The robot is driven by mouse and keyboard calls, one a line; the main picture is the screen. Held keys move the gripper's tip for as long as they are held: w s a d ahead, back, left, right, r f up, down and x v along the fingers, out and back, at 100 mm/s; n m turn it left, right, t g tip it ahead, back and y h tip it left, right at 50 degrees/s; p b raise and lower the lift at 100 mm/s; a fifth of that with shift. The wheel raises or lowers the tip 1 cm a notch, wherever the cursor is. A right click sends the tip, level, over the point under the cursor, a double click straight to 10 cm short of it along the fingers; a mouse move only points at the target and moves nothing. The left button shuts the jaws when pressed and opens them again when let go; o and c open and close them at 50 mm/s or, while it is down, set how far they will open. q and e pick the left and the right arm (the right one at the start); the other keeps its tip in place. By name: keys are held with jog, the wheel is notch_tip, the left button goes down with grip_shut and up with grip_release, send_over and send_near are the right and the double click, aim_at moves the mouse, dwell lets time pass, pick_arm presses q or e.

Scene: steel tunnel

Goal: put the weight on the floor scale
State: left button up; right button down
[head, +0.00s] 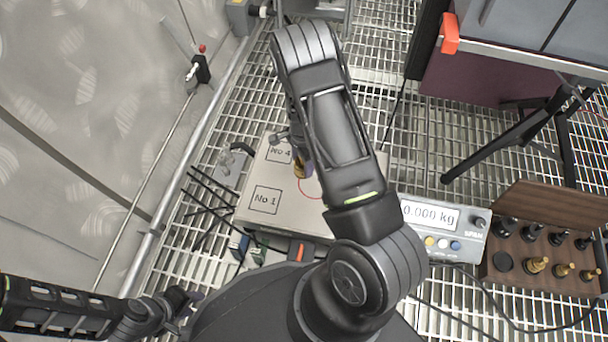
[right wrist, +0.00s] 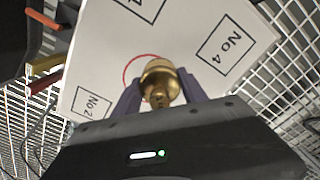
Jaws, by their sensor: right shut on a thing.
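The brass weight (right wrist: 160,82) is between the purple fingers of my right gripper (right wrist: 158,92), which is shut on it. In the head view a small part of the weight (head: 299,171) shows beside my right arm, which hides most of the gripper. The floor scale's pale plate (head: 225,215) lies below, with boxes marked No 1 and No 4 and a red circle. In the right wrist view the weight overlaps the circle's edge; its height above the plate is unclear. The scale display (head: 430,215) reads 0.000 kg. My left gripper (head: 188,299) is low at left, away from the scale; its jaws are unclear.
A wooden case (head: 545,240) with several black and brass weights stands right of the display. A dark folding stand (head: 510,140) is at upper right. Cables cross the grating floor (head: 420,170). A rail (head: 200,140) runs along the left wall.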

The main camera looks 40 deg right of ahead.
aim_at(303, 173)
dwell(0.3)
jog(key=shift+f+b, duration=1.1)
jog(key=shift+f, duration=1.4)
jog(key=shift+f, duration=0.1)
jog(key=c, duration=0.6)
grip_release()
jog(key=shift+c, duration=0.2)
notch_tip(303, 173, up, 12)
jog(key=p, duration=0.5)
